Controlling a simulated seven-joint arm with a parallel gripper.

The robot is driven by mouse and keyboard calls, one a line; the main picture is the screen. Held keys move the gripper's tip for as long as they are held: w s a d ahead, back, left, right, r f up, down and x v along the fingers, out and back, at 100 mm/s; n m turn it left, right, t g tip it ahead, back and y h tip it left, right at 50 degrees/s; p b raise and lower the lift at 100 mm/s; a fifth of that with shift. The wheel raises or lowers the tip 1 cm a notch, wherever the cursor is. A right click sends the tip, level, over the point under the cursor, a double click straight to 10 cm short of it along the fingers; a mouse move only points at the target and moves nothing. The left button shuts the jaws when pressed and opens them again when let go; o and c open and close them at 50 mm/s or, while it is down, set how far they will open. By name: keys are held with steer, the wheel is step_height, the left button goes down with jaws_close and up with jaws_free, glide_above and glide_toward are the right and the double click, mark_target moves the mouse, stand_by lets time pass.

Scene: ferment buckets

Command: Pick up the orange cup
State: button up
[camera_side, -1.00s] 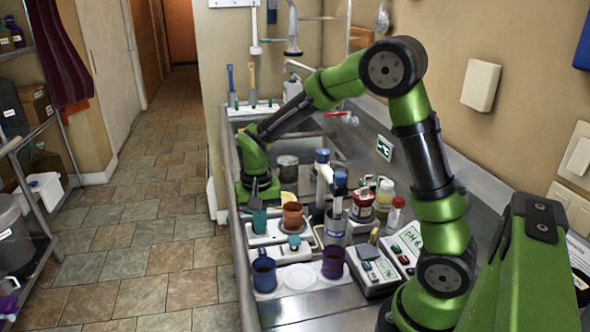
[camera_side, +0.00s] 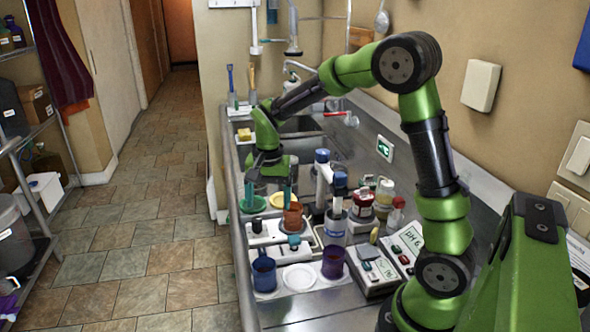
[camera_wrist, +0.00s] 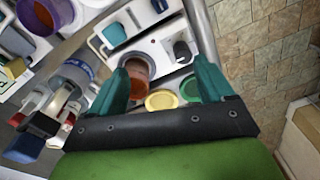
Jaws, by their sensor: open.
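The orange cup (camera_side: 293,217) stands upright on a white device among the bench items. In the wrist view the orange cup (camera_wrist: 138,72) shows between my fingers, close beside the left one; I cannot tell whether they touch. My gripper (camera_side: 268,194) points down with its teal fingers spread, just behind and left of the cup in the side view. One finger overlaps the cup's upper edge there. In the wrist view my gripper (camera_wrist: 163,85) is open, with nothing clamped in it.
A yellow plate (camera_side: 283,201) and a green plate (camera_side: 246,208) lie close behind the cup. A blue mug (camera_side: 263,273), a white plate (camera_side: 299,278) and a purple cup (camera_side: 334,264) are in front. A bottle (camera_side: 335,224) and several jars crowd the right.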

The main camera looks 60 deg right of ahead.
mark_target(293, 213)
steer(key=s+d+r+m, duration=0.2)
steer(key=d+r+m, duration=0.55)
steer(key=m, duration=1.15)
steer(key=shift+g, duration=0.3)
steer(key=f, duration=0.7)
steer(key=a+f, duration=0.1)
steer(key=f, duration=0.2)
steer(key=shift+f, duration=0.35)
steer(key=shift+s+d+f, duration=0.1)
steer(key=shift+d+f, duration=0.1)
steer(key=shift+f, duration=1.15)
steer(key=shift+d+f, duration=0.2)
steer(key=shift+f, duration=1.15)
steer(key=shift+c, duration=0.5)
